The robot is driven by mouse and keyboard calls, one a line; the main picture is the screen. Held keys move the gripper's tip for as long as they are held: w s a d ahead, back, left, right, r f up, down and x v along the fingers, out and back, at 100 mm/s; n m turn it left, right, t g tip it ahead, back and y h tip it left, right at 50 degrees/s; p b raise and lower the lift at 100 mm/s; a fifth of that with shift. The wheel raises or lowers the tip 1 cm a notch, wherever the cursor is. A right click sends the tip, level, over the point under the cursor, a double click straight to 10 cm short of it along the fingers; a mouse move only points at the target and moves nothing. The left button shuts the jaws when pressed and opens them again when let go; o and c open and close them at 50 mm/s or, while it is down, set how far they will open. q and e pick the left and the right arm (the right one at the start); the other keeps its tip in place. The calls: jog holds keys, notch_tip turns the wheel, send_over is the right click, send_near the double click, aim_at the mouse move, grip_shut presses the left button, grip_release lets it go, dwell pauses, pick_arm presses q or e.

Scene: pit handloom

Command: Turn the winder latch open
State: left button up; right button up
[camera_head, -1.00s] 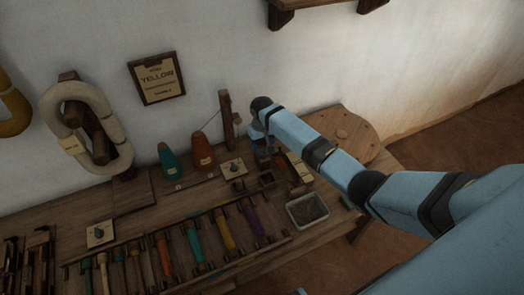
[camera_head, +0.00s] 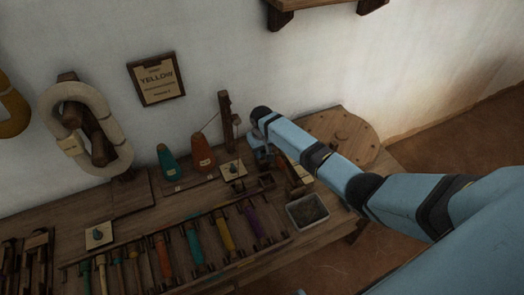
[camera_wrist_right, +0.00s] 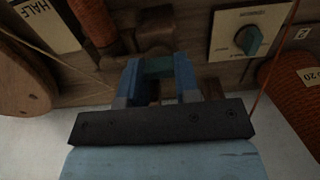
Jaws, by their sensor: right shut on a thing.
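My right arm reaches over the bench from the right in the head view. Its gripper (camera_head: 262,155) is at the winder end of the bench, mostly hidden behind my own wrist. In the right wrist view, the two blue fingers (camera_wrist_right: 157,82) are shut on a small teal piece (camera_wrist_right: 157,66) that lies across between their tips. It appears to be the winder latch, but its turn angle cannot be read. A wooden block with a dark rounded top (camera_wrist_right: 157,30) stands just beyond the fingertips. My left gripper is not in view.
A grey tray (camera_head: 307,211), a round wooden disc (camera_head: 343,131) and a rack of coloured bobbins (camera_head: 225,229) surround the gripper. A thin upright post (camera_head: 226,115) stands left of it.

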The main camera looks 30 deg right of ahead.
jog(key=shift+r+n+p, duration=0.15)
jog(key=shift+n+p, duration=0.75)
jog(key=shift+n, duration=0.1)
jog(key=n+p, duration=0.1)
jog(key=n, duration=0.1)
jog(key=shift+n, duration=0.3)
jog(key=n+p, duration=0.1)
jog(key=n, duration=0.1)
jog(key=shift+n, duration=0.4)
jog(key=n+p, duration=0.1)
jog(key=n, duration=0.7)
jog(key=shift+n, duration=1.3)
